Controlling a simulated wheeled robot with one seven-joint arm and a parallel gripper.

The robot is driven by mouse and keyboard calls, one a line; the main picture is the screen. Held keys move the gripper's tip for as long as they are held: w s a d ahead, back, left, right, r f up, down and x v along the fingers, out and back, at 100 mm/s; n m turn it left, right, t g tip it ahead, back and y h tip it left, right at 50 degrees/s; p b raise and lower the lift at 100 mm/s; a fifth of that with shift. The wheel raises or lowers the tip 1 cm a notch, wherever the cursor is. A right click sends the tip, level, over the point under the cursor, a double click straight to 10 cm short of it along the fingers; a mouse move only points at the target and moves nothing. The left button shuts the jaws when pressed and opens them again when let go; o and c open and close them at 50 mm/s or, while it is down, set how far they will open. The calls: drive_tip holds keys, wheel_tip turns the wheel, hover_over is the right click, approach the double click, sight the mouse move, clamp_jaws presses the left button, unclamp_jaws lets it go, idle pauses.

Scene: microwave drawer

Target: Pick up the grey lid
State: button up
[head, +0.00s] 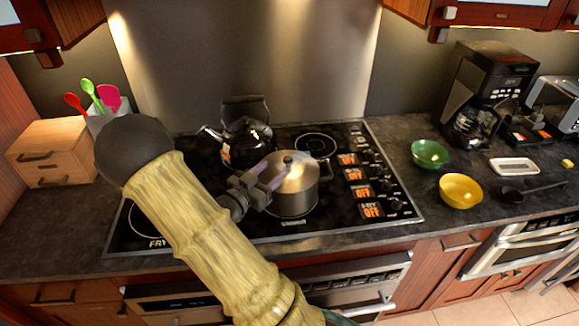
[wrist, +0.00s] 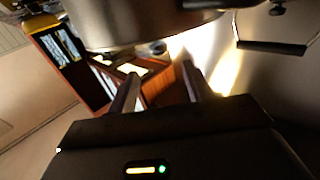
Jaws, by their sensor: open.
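The grey lid (head: 296,172) is domed and metallic, with a dark round knob on top. It sits on a silver pot (head: 292,202) on the stovetop. My gripper (head: 267,179) is open, with its fingers at the left side of the lid and pot. Nothing shows between the fingers. I cannot tell whether they touch the lid. In the wrist view, a curved metal body (wrist: 140,22), seemingly the pot, fills the top, just beyond my open fingers (wrist: 159,88). The lid's knob cannot be made out there.
A black kettle (head: 240,143) stands close behind and left of the pot. The stovetop (head: 345,215) is clear right of the pot. A green bowl (head: 430,153), a yellow bowl (head: 460,191) and a coffee maker (head: 485,90) are on the right counter. A wooden box (head: 52,152) stands left.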

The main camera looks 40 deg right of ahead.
sight(285, 161)
drive_tip(key=x, duration=0.2)
drive_tip(key=shift+w+d, duration=0.2)
drive_tip(key=shift+d, duration=0.3)
drive_tip(key=shift+d+p, duration=0.1)
drive_tip(key=shift+p, duration=0.2)
drive_tip(key=shift+d, duration=0.35)
drive_tip(key=x, duration=0.1)
drive_tip(key=p+x, duration=0.1)
drive_tip(key=x, duration=0.1)
drive_tip(key=p+x, duration=0.1)
drive_tip(key=shift+d+f, duration=0.25)
drive_tip(key=shift+f, duration=0.05)
drive_tip(key=shift+a, duration=0.1)
clamp_jaws()
